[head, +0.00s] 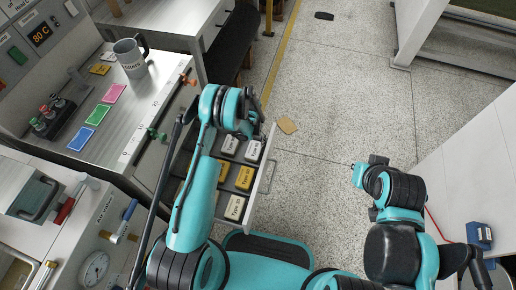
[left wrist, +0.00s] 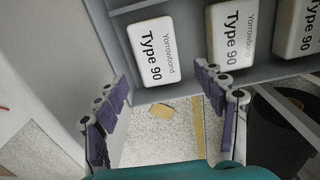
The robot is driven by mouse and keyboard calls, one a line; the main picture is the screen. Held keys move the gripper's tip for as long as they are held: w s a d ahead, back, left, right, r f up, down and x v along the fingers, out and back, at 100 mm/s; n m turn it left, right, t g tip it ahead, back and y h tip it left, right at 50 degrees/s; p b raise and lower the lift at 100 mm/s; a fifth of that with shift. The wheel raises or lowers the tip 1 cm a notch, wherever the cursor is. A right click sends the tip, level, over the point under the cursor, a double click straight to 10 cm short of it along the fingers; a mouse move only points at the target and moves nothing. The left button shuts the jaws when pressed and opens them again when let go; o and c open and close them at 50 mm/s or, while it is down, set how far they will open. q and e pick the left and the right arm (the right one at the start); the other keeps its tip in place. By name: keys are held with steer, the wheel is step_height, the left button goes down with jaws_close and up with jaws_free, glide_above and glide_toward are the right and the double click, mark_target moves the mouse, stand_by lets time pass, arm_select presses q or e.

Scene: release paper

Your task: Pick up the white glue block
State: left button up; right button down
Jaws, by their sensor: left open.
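White glue blocks with black lettering lie in an open grey drawer (head: 271,178). In the left wrist view, one white block (left wrist: 153,50) reads "Yarrowbond Type 90", with a second (left wrist: 231,33) and a third (left wrist: 297,28) to its right. In the head view, white blocks show at the far end of the drawer (head: 253,150) and at the near end (head: 234,207), with yellow blocks (head: 243,177) between. My left gripper (left wrist: 162,95) is open and empty, its purple-padded fingers beside the first white block's lower end. In the head view my left arm partly hides the drawer.
A tan piece (head: 287,125) lies on the speckled floor right of the drawer. A white counter stands at right.

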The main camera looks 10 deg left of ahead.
mark_target(254, 149)
arm_select(q)
step_height(254, 149, down, 4)
steer(key=shift+d+b, duration=0.15)
steer(key=shift+b, duration=0.45)
step_height(254, 149, down, 5)
steer(key=b, duration=0.2)
steer(key=shift+s+d+b, duration=0.15)
steer(key=shift+b, duration=0.25)
steer(key=c, duration=1.3)
steer(key=shift+o, duration=0.2)
steer(key=shift+r, duration=0.1)
